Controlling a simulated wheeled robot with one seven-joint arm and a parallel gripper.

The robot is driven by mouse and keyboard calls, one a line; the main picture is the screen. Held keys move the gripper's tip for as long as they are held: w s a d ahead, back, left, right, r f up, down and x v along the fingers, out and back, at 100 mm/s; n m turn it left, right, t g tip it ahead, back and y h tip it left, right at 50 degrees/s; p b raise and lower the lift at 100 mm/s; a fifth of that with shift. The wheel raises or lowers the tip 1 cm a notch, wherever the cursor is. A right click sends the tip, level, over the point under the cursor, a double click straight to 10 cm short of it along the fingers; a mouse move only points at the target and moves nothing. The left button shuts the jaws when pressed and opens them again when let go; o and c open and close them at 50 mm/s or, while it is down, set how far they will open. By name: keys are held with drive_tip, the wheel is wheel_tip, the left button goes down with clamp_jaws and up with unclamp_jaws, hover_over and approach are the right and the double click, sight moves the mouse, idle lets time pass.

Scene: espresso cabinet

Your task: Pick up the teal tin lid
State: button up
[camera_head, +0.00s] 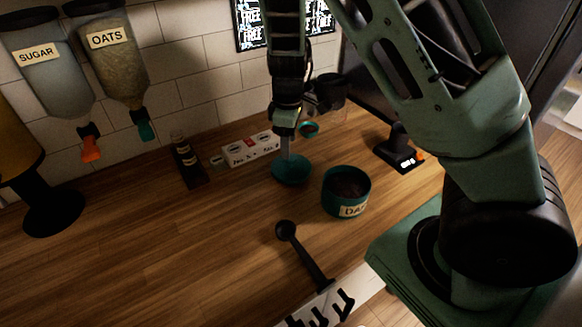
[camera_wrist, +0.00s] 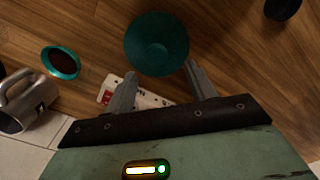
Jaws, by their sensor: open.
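The teal tin lid (camera_head: 291,171) is a round teal disc on the wooden counter, left of the open teal tin (camera_head: 347,203). The tin has a cream label and dark contents. My gripper (camera_head: 287,152) points down just above the lid in the head view; only a thin part of its fingers shows there. In the wrist view, the lid (camera_wrist: 156,43) lies just beyond the fingertips of my gripper (camera_wrist: 160,72). The fingers are apart with nothing held between them. I cannot tell whether a finger touches the lid.
A white box (camera_head: 250,149) and a dark bottle (camera_head: 186,160) stand behind the lid to the left. A small teal dish (camera_head: 309,129) and a metal mug (camera_wrist: 22,104) are near the wall. A black scoop (camera_head: 303,250) lies in front.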

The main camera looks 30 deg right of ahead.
sight(291, 165)
drive_tip(key=f, duration=0.3)
drive_tip(key=f+p, duration=0.1)
drive_tip(key=f, duration=0.1)
drive_tip(key=shift+d, duration=0.3)
drive_tip(key=shift+r, duration=0.1)
clamp_jaws()
